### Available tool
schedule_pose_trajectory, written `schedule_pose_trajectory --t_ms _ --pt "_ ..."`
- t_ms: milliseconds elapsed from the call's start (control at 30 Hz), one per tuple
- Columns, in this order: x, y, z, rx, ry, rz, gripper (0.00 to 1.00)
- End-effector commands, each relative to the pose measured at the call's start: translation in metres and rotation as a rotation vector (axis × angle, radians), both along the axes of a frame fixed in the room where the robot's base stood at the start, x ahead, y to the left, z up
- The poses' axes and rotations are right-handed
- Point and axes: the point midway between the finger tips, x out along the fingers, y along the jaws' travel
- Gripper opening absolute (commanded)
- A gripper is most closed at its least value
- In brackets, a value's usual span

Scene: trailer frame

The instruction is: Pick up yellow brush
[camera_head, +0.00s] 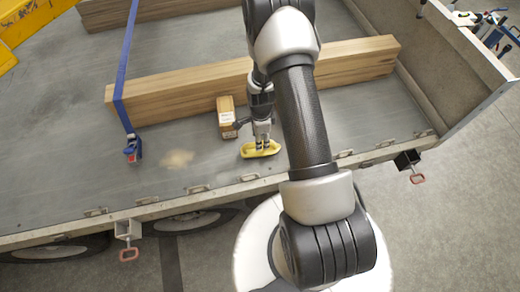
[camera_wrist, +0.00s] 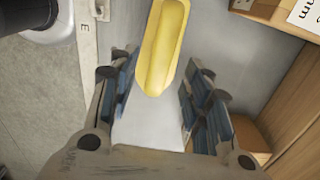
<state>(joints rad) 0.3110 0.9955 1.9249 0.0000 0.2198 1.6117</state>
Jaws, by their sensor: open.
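The yellow brush (camera_head: 262,149) lies on the grey trailer bed (camera_head: 60,185), near its front edge. In the wrist view the brush (camera_wrist: 163,45) is a long yellow shape with a rounded end, reaching from the top edge to between the finger tips. My gripper (camera_head: 262,138) points down at the brush in the head view. In the wrist view my gripper (camera_wrist: 155,85) is open, with one finger on each side of the brush's near end. I cannot tell whether the fingers touch it. The brush's far end is cut off in the wrist view.
A blue strap (camera_head: 124,70) crosses the beam at the left. Metal brackets line the bed's front edge (camera_head: 200,190). The bed left of the box is mostly clear.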

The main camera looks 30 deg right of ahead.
Motion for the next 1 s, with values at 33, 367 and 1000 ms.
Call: schedule_pose_trajectory --t_ms 33,367,1000 --pt "0.0 0.0 -0.005 0.0 0.001 0.0 0.45" --pt "0.0 0.002 -0.049 0.001 0.002 0.001 0.45" --pt "0.0 0.002 -0.051 0.0 0.001 0.0 0.21"
